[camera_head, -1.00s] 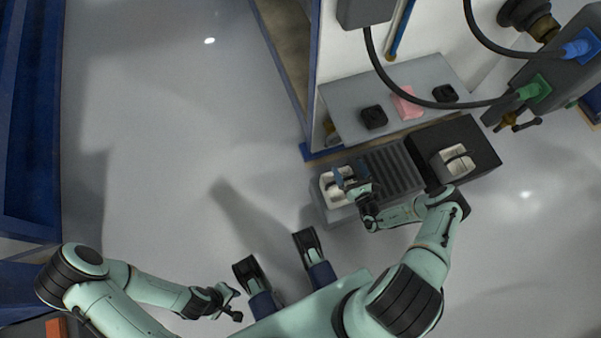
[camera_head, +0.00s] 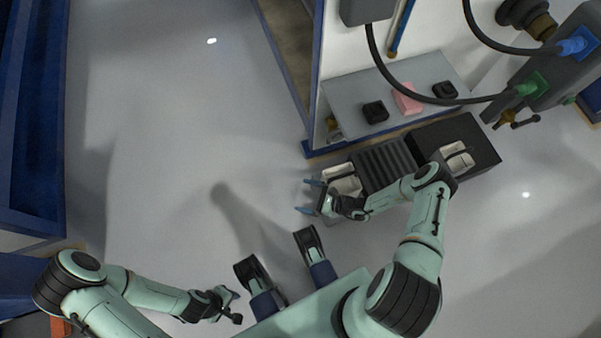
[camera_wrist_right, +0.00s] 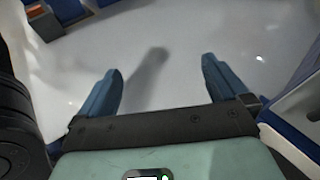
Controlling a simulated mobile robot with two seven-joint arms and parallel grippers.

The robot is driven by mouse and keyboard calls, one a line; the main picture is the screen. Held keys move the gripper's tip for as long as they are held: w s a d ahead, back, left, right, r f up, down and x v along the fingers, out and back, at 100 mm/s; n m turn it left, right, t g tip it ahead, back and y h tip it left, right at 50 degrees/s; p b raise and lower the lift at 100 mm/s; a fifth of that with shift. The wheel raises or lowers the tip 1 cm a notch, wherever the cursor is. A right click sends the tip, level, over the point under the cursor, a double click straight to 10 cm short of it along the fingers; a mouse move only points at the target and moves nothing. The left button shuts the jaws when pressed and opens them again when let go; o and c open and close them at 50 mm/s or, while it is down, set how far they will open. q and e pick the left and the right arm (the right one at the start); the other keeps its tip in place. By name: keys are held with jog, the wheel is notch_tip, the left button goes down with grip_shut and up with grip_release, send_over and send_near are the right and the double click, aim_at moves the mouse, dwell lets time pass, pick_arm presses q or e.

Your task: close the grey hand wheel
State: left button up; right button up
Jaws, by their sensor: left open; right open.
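I cannot make out a grey hand wheel for certain in either view. A brass fitting with a dark handle (camera_head: 513,121) sits under the grey machine (camera_head: 560,85) at the right of the head view. My right gripper (camera_head: 308,197) is open and empty, pointing left beside the white part in the grey box, far from that fitting. In the right wrist view its two blue fingers (camera_wrist_right: 161,68) stand wide apart over bare floor. My left gripper (camera_head: 236,307) is open and empty, low over the floor at the lower left.
A grey shelf (camera_head: 345,95) holds two black blocks and a pink block (camera_head: 407,100). Below it stand a box with a ribbed black part (camera_head: 384,166) and a black box (camera_head: 480,140) with a white part. Black hoses (camera_head: 425,101) hang above. The floor (camera_head: 150,150) at left is clear.

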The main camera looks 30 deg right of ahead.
jog(key=shift+s+a+f+n+g+y, duration=0.2)
jog(key=shift+s+a+f+n+g, duration=0.1)
jog(key=shift+s+a+n+g, duration=0.55)
jog(key=shift+s+a+f+n+g+y, duration=0.25)
jog(key=shift+s+a+n+g, duration=0.4)
jog(key=shift+a+n, duration=0.35)
jog(key=shift+d, duration=0.1)
